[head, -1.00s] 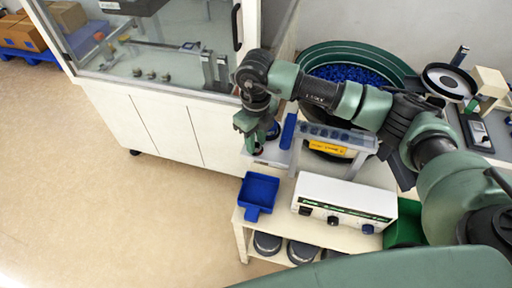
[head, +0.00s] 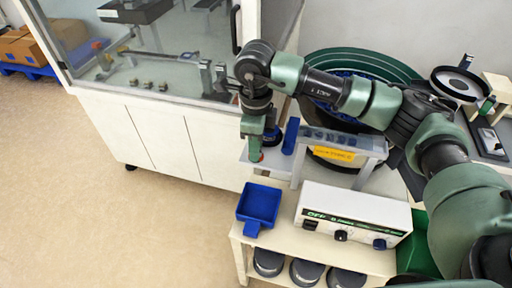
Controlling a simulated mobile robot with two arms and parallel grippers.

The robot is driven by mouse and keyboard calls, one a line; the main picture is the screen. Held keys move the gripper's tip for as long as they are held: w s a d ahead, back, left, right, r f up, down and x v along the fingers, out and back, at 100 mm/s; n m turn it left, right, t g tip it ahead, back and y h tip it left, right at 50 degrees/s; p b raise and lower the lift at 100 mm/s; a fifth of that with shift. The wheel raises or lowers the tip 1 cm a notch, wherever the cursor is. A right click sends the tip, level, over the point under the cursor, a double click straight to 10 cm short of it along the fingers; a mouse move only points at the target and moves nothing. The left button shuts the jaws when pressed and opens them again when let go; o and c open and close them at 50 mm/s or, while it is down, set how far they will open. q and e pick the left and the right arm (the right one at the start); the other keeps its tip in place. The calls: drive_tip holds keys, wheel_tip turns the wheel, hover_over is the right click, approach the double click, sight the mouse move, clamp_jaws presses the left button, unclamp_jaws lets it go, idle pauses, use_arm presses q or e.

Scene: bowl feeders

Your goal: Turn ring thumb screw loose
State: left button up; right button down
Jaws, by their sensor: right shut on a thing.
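My right gripper (head: 256,157) points down at the left end of the feeder's track stand, near a dark blue round part (head: 272,137). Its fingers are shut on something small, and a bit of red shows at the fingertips. I cannot make out the ring thumb screw itself; the fingers and wrist hide that spot. The bowl feeder (head: 376,62), a green bowl with blue parts in it, stands behind my right arm. My left gripper is not in view.
A blue tray (head: 259,204) and a white control box (head: 353,214) sit on the bench in front. A glazed cabinet (head: 160,135) stands close on the left. Round dark weights (head: 306,272) lie on the lower shelf.

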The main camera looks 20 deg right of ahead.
drive_tip(key=shift+w+r, duration=0.1)
drive_tip(key=c, duration=1.1)
unclamp_jaws()
drive_tip(key=shift+a, duration=0.1)
wheel_tip(320, 180, up, 8)
drive_tip(key=shift+f+b, duration=0.15)
drive_tip(key=shift+b, duration=0.4)
